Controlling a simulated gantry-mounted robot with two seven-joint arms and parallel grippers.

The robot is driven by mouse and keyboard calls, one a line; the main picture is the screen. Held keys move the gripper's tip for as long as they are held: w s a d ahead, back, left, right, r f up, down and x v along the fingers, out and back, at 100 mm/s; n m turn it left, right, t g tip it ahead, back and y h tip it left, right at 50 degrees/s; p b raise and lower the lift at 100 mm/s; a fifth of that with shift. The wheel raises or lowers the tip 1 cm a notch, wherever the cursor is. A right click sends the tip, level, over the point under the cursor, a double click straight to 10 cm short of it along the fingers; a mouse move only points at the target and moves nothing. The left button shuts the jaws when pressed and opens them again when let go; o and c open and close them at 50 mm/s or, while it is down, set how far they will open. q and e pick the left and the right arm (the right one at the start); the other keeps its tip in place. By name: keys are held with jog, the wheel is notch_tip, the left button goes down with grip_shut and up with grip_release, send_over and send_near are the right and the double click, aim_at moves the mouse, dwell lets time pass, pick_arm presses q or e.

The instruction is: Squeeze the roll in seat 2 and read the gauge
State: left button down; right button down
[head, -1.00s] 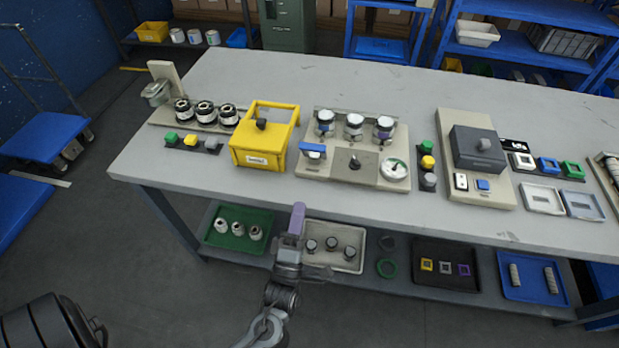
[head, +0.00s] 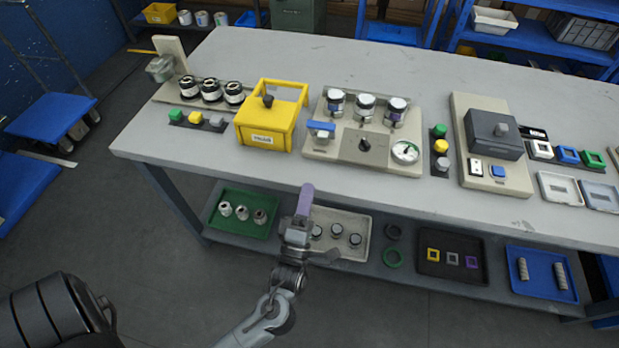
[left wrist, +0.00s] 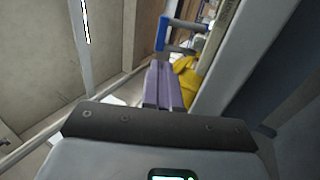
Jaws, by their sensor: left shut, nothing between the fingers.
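A beige station on the table holds several items: three upright rolls with white tops in a row of seats, the middle one (head: 364,107) between a left roll (head: 335,103) and a right roll (head: 396,111). In front of them are a dark knob (head: 365,145), a blue-handled part (head: 321,129) and a round white gauge (head: 405,151), its reading too small to make out. My left gripper (head: 306,199), with purple fingers, is shut and empty in front of the table edge, well apart from the rolls. Its fingers also show in the left wrist view (left wrist: 163,86). My right gripper is not in view.
A yellow frame box (head: 265,130) stands left of the station. Green, yellow and grey buttons (head: 439,147) and a grey-lidded machine (head: 493,135) stand to its right. The table's front strip is clear. Trays (head: 340,240) sit on the shelf below.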

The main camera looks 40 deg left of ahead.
aim_at(320, 129)
pick_arm(q)
jog(key=b+x, duration=0.2)
jog(key=x, duration=1.1)
jog(key=shift+s, duration=0.1)
